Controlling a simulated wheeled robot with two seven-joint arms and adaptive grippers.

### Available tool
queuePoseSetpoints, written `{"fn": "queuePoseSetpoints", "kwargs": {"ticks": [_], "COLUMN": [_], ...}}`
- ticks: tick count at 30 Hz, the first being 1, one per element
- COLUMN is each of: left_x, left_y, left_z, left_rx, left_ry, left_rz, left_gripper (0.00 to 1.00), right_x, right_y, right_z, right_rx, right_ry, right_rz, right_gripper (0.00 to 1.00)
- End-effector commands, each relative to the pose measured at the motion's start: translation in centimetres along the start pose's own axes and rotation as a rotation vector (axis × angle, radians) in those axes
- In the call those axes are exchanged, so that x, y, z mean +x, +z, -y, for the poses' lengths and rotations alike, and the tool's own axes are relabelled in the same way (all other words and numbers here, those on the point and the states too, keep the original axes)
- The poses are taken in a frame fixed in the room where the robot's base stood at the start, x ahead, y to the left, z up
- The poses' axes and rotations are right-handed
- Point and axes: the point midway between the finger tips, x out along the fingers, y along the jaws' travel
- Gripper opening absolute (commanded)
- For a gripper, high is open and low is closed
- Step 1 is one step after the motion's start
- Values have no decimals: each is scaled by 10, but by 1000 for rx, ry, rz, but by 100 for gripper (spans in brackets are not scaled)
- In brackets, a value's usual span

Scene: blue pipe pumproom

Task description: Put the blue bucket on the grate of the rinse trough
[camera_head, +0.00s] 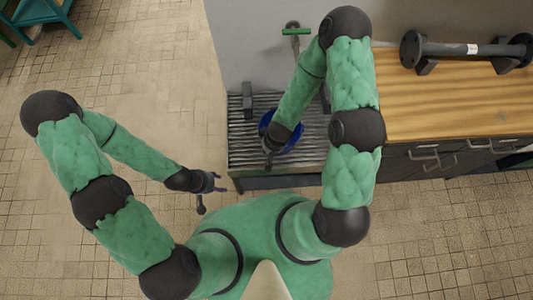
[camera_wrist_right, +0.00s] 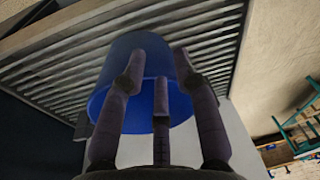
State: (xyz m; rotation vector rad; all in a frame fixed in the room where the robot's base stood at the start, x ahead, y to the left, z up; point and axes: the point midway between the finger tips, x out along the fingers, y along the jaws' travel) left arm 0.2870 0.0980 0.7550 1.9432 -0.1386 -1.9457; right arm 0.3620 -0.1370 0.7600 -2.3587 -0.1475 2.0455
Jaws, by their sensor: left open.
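The blue bucket (camera_head: 267,121) is over the slatted grate of the rinse trough (camera_head: 243,150), partly hidden under my right arm. My right gripper (camera_head: 270,150) is at the near left side of the bucket's rim. In the right wrist view the bucket (camera_wrist_right: 110,66) shows behind my right fingers (camera_wrist_right: 160,75), with the grate (camera_wrist_right: 50,75) behind it. The fingers overlap the bucket; whether they grip its wall is unclear. Whether its base touches the grate is also unclear. My left gripper (camera_head: 214,182) is open and empty, left of the trough's near corner.
A wooden counter (camera_head: 450,95) with drawers adjoins the trough on the right and carries a dark flanged pipe (camera_head: 465,49). A green-handled fitting (camera_head: 296,31) is on the wall behind the trough. A teal stand (camera_head: 42,14) is far left. Tiled floor on the left is clear.

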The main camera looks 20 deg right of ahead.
Motion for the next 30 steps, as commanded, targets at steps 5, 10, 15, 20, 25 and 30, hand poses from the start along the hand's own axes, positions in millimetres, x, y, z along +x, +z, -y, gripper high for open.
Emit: {"fn": "queuePoseSetpoints", "kwargs": {"ticks": [5, 10, 15, 20, 25, 30], "left_x": [0, 0, 0, 0, 0, 10], "left_y": [0, 0, 0, 0, 0, 0], "left_z": [0, 0, 0, 0, 0, 4], "left_rx": [0, 0, 0, 0, 0, 0], "left_ry": [0, 0, 0, 0, 0, 0], "left_rz": [0, 0, 0, 0, 0, 0], "left_gripper": [52, 52, 52, 52, 52, 52], "right_x": [3, 1, -2, -3, -3, 8], "right_y": [28, 55, 70, 74, 73, 75], "right_z": [14, 31, 40, 43, 43, 42], "right_rx": [107, 209, 270, 284, 283, 283], "right_ry": [-98, -191, -243, -254, -253, -253], "right_rz": [31, 79, 116, 125, 124, 124], "right_gripper": [30, 30, 30, 30, 30, 30]}}
